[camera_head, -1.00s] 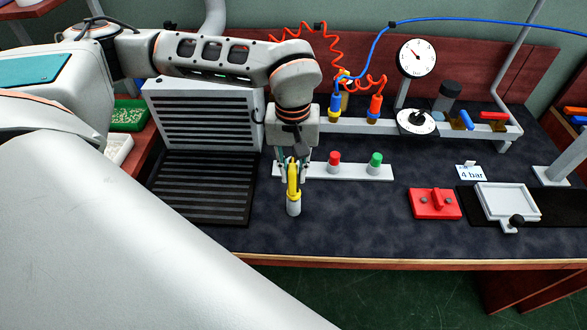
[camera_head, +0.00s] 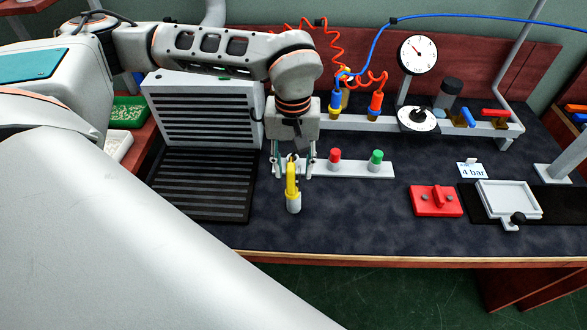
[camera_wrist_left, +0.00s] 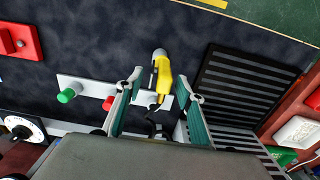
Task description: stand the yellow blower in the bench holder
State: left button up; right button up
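The yellow blower (camera_head: 292,182) is near the bench's front middle, with a light grey cylindrical piece at its near end. In the left wrist view the blower (camera_wrist_left: 164,76) lies between the spread fingers, its grey end pointing away from the gripper. I cannot tell whether that grey piece is the blower's own end or the bench holder. My left gripper (camera_head: 292,173) is open around the blower's upper end, with a gap on both sides; it also shows in the left wrist view (camera_wrist_left: 163,88). My right gripper is not in view.
A white strip (camera_head: 350,170) with a red knob (camera_head: 334,157) and a green knob (camera_head: 376,158) is just behind the blower. A black slatted plate (camera_head: 205,190) lies left. A red block (camera_head: 436,201) and grey tray (camera_head: 508,200) stand right. The front bench is clear.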

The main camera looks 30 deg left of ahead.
pick_arm(q)
notch_tip(320, 180, up, 11)
jog(key=shift+f, duration=0.2)
dwell(0.6)
